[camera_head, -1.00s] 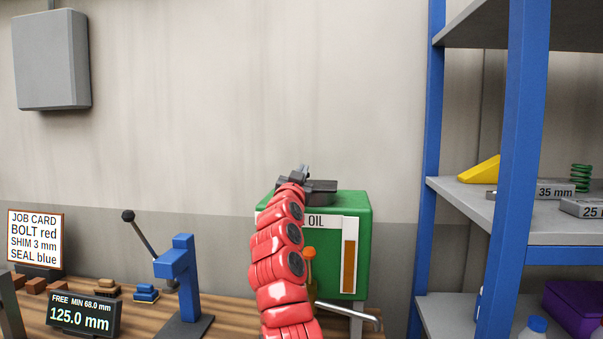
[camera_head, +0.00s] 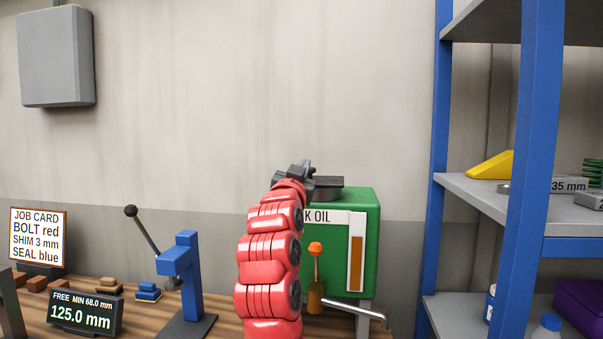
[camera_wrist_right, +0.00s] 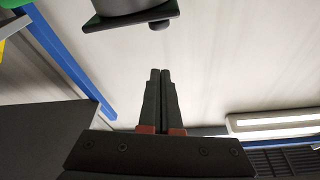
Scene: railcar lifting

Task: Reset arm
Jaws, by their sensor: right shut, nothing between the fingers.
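My right arm (camera_head: 268,260) is red and rises from the bottom middle of the head view. Its dark right gripper (camera_head: 308,168) is at the top of the arm, in front of the upper left part of the green oil tank (camera_head: 362,240). In the right wrist view the two fingers of the right gripper (camera_wrist_right: 159,72) lie side by side, shut, with nothing between them. The wall and a ceiling lamp (camera_wrist_right: 275,124) show beyond them. My left gripper is in neither view.
A blue press (camera_head: 185,270) with a lever, a gauge display (camera_head: 86,314) and a job card (camera_head: 38,238) stand on the wooden bench to the left. A blue-post shelf (camera_head: 530,190) stands at the right. A grey box (camera_head: 56,58) hangs on the wall.

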